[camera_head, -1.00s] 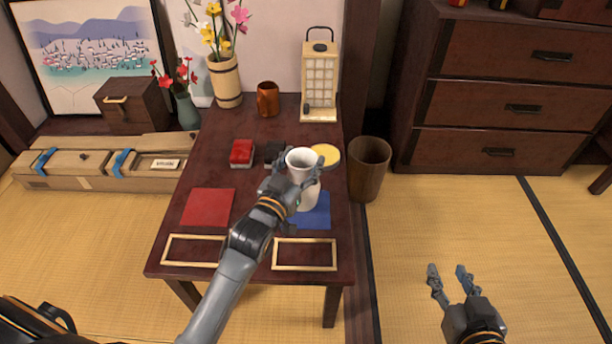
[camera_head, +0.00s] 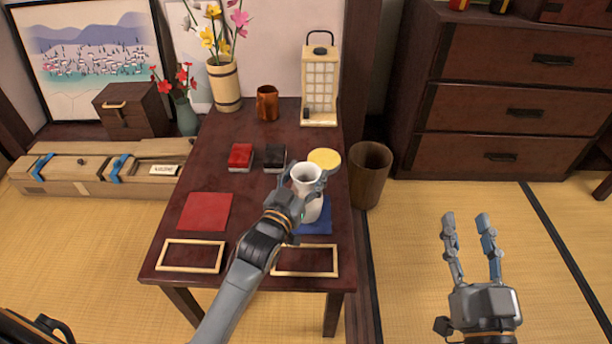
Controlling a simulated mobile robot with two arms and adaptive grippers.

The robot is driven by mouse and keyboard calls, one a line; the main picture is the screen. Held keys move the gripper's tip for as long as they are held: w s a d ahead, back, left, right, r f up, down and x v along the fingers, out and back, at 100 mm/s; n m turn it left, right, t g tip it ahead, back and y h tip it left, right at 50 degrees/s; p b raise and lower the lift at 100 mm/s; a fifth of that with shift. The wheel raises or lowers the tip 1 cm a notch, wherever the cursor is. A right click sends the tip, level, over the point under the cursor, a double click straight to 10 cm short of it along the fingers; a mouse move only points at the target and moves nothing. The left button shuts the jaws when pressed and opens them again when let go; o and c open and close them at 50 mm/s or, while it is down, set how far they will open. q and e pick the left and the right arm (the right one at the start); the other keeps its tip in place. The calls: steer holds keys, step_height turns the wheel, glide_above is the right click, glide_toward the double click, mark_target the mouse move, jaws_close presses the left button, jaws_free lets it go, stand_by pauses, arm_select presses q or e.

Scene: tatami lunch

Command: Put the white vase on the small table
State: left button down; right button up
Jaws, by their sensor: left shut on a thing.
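The white vase (camera_head: 311,206) is upright over the blue square (camera_head: 318,228) on the right side of the small dark red table (camera_head: 215,177). My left gripper (camera_head: 305,180) is shut on the vase near its upper part. The vase covers much of the blue square, and I cannot tell if its base touches the table. My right gripper (camera_head: 468,222) is open and empty, over the tatami floor to the right of the table.
A red square (camera_head: 205,211) and two pale frames (camera_head: 191,256) lie at the table's front. A red box (camera_head: 241,156), a black box (camera_head: 274,158), a yellow disc (camera_head: 324,159), a brown mug (camera_head: 267,103) and a lantern (camera_head: 319,90) stand behind. A brown bin (camera_head: 369,175) is beside the table.

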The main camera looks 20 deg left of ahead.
arm_select(q)
steer(key=shift+r, duration=0.1)
steer(key=shift+c, duration=1.7)
jaws_free()
steer(key=shift+f, duration=0.2)
arm_select(e)
steer(key=shift+r, duration=0.15)
arm_select(q)
steer(key=shift+r, duration=0.1)
steer(key=shift+s, duration=0.1)
steer(key=s+g+p, duration=0.1)
steer(key=s+g, duration=0.1)
steer(key=s, duration=0.7)
steer(key=s+d+r+m+g+h+p, duration=0.1)
steer(key=s+g, duration=0.2)
steer(key=s, duration=0.6)
steer(key=shift+s+d+r+p, duration=0.15)
steer(key=shift+d+p, duration=0.15)
arm_select(e)
step_height(320, 180, down, 12)
steer(key=s+d+g+h, duration=0.2)
steer(key=g, duration=0.5)
steer(key=shift+s+d+r, duration=0.15)
steer(key=shift+s+r, duration=0.05)
steer(key=shift+s, duration=0.05)
